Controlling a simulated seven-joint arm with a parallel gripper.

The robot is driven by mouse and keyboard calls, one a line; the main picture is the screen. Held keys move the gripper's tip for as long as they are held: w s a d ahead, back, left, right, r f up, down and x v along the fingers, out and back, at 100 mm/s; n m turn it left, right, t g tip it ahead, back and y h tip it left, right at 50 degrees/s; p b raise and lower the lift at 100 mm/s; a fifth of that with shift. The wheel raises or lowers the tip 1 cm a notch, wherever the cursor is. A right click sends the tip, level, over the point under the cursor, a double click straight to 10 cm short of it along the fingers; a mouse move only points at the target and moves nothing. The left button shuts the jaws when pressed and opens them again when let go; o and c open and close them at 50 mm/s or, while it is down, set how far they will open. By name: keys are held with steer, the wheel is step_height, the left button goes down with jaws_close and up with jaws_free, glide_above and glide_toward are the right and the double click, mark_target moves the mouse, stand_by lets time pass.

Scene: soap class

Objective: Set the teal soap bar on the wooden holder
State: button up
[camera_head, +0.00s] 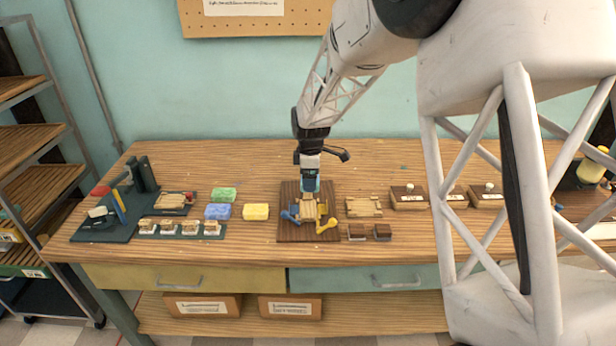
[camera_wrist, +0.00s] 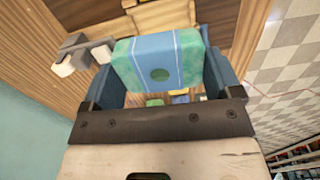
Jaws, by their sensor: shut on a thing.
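The teal soap bar (camera_wrist: 158,65) has a wide blue band with pale lines and a dark round spot. My gripper (camera_head: 310,190) is shut on it; in the wrist view, the blue fingers (camera_wrist: 160,80) flank its two sides. In the head view little of the bar shows below the fingers. A wooden holder (camera_head: 309,210) lies on a dark brown board (camera_head: 290,238), just below and in front of my gripper. Its wooden slats (camera_wrist: 165,20) show beyond the bar in the wrist view. I cannot tell whether bar and holder touch.
Blue (camera_head: 289,214) and yellow (camera_head: 327,225) pieces flank the holder. Another slatted wooden piece (camera_head: 363,207) lies to the right, with two small dark blocks in front. Green (camera_head: 223,194), blue (camera_head: 217,211) and yellow (camera_head: 256,211) bars lie left. The table's front strip is clear.

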steer(key=w+d+f+m, duration=0.2)
steer(key=d+m, duration=0.7)
steer(key=m, duration=0.8)
glide_above(364, 207)
steer(key=shift+a+f, duration=0.1)
steer(key=shift+f, duration=0.8)
steer(key=shift+f, duration=0.2)
steer(key=shift+f, duration=2.7)
steer(key=shift+f, duration=0.6)
steer(key=o, duration=0.8)
steer(key=shift+r, duration=0.1)
